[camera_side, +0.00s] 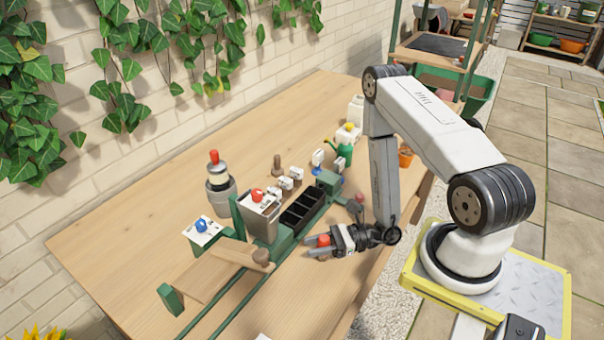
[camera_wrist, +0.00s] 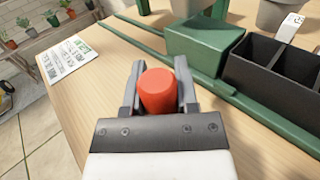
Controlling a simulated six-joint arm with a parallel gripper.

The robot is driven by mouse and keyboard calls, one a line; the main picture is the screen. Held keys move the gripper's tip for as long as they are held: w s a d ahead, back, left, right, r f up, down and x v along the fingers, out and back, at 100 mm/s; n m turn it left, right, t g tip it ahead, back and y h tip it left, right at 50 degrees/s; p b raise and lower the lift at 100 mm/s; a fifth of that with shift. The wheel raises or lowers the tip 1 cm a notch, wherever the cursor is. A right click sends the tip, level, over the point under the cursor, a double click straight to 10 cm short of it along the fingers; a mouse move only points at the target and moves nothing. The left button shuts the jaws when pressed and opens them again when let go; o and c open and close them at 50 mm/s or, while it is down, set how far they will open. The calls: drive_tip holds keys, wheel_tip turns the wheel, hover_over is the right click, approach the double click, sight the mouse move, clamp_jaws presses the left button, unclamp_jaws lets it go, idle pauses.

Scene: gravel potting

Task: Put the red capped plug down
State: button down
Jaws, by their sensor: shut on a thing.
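The red capped plug (camera_side: 323,240) is between the fingers of my gripper (camera_side: 322,247), over the right front part of the wooden table. In the wrist view the red cap (camera_wrist: 158,91) fills the gap between the two grey fingers, and my gripper (camera_wrist: 160,85) is shut on it. The lower part of the plug is hidden in the wrist view. I cannot tell whether the plug touches the table (camera_side: 130,225).
A green frame with rails (camera_side: 225,293) and a black compartment tray (camera_side: 304,207) stand beside my gripper. A grey bin (camera_side: 259,220) and a green watering can (camera_side: 341,155) stand farther back. In the wrist view a printed sheet (camera_wrist: 66,58) lies at left.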

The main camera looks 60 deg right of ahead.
drive_tip(key=shift+f, duration=1.45)
drive_tip(key=shift+c, duration=1.8)
unclamp_jaws()
drive_tip(key=shift+f, duration=0.2)
drive_tip(key=shift+v, duration=3.85)
wheel_tip(320, 180, up, 8)
drive_tip(key=shift+a, duration=0.15)
drive_tip(key=shift+r, duration=0.1)
